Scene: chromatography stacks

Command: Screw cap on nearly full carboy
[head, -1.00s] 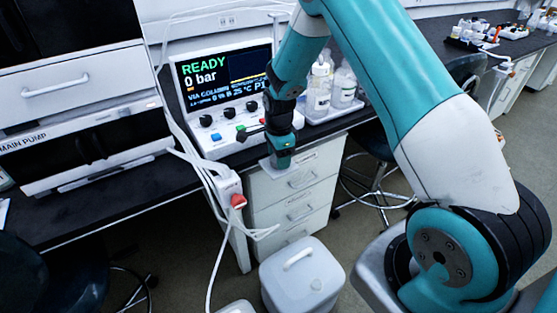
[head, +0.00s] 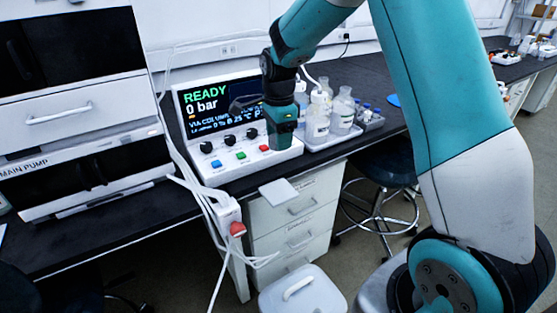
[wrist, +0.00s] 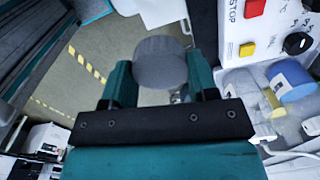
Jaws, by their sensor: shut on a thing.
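My gripper (head: 280,141) is in front of the instrument's lower panel, above the bench's front edge. In the wrist view its two teal fingers (wrist: 158,72) are shut on a round grey cap (wrist: 160,60). The cap is held between the fingertips, with floor visible beyond it. In the head view I cannot make out the cap. A whitish carboy (head: 311,294) with a handle on top stands on the floor below the drawers, cut off by the bottom edge. Its mouth and fill level cannot be made out.
The instrument (head: 230,168) reads READY. Bottles stand in a tray (head: 335,141) to the right. White cables (head: 207,203) hang at the bench's front. A stool (head: 383,180) stands right of the drawers (head: 290,215).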

